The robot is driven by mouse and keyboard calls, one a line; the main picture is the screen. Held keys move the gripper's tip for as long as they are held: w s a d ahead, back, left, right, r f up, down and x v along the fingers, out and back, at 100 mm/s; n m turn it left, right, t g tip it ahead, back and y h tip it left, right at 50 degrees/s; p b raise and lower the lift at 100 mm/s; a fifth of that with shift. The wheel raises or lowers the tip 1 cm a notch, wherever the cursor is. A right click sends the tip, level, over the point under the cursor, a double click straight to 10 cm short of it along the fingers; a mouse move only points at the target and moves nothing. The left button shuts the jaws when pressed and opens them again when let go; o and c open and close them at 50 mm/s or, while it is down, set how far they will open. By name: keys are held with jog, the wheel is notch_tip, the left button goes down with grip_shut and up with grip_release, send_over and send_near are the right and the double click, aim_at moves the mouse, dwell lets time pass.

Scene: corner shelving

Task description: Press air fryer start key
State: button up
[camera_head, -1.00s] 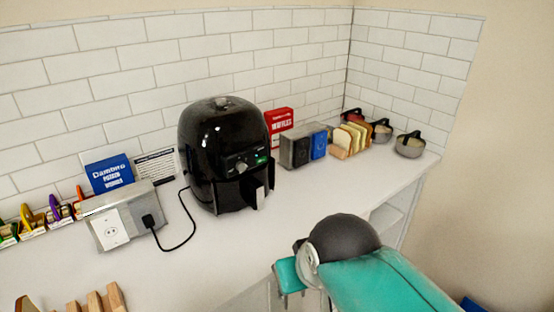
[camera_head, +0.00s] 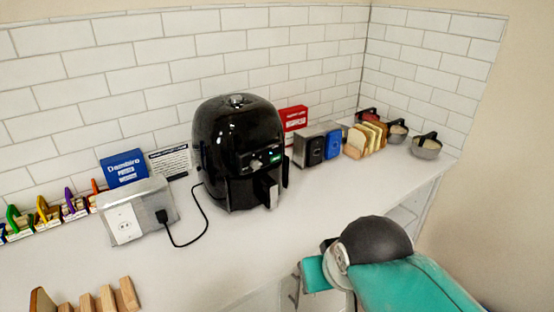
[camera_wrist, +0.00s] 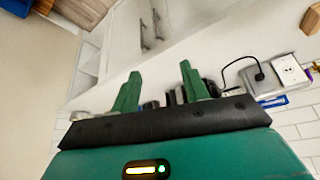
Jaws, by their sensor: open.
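The black air fryer (camera_head: 238,150) stands upright on the white counter against the tiled wall. Its front panel (camera_head: 258,161) has a knob and a small green-lit display; I cannot make out a separate start key. My arm is at the lower right in the head view, in front of the counter and apart from the fryer; its gripper end is mostly hidden there. In the wrist view my gripper (camera_wrist: 160,85) shows two green fingers spread apart with nothing between them. Beyond them the fryer is largely hidden, with only dark shapes near the fingers.
A socket box (camera_head: 137,212) with a plugged black cord stands left of the fryer. A grey and blue box (camera_head: 318,145), bread slices (camera_head: 366,139) and bowls (camera_head: 426,146) stand to the right. Wooden blocks (camera_head: 107,298) lie at the front left. The counter before the fryer is clear.

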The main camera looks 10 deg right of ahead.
grip_shut()
dwell(1.5)
